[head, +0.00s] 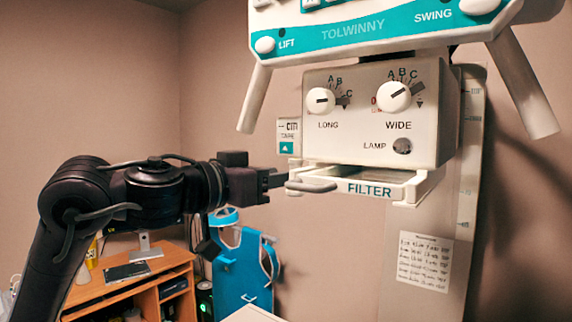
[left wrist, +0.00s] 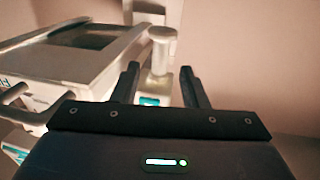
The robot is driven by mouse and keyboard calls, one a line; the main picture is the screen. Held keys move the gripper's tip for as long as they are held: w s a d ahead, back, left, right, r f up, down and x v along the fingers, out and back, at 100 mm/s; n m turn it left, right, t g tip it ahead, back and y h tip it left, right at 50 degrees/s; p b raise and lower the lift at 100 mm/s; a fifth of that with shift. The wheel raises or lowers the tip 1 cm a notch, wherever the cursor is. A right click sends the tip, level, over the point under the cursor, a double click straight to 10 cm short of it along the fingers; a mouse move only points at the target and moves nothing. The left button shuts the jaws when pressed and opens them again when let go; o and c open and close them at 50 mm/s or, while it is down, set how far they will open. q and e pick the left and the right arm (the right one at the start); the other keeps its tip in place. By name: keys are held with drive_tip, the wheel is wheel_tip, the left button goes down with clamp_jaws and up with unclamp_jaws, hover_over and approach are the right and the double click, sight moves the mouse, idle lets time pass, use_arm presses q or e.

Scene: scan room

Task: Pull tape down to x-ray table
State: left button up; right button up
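The tape unit (head: 288,136), a small white box marked "cm TAPE" with a teal arrow label, sits at the left side of the x-ray head (head: 375,112). My left gripper (head: 281,180) is just below the tape unit, beside the grey loop handle in front of the filter tray. In the left wrist view its two fingers (left wrist: 159,72) are apart. A pale upright post with teal below shows between and beyond them; I cannot tell whether it is the tape unit or whether anything touches. A pale edge at the bottom (head: 252,314) may be the x-ray table. My right gripper is not in view.
The filter tray (head: 368,187) and its loop handle (head: 311,185) stick out close to my left gripper. A slanted console handle (head: 254,98) hangs above it. A wooden desk (head: 140,280) and a blue stand (head: 240,270) stand behind, lower left.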

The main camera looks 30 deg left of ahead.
use_arm(q)
drive_tip(key=x, duration=0.2)
drive_tip(key=shift+w+d+p, duration=0.1)
drive_tip(key=shift+w+p, duration=0.25)
clamp_jaws()
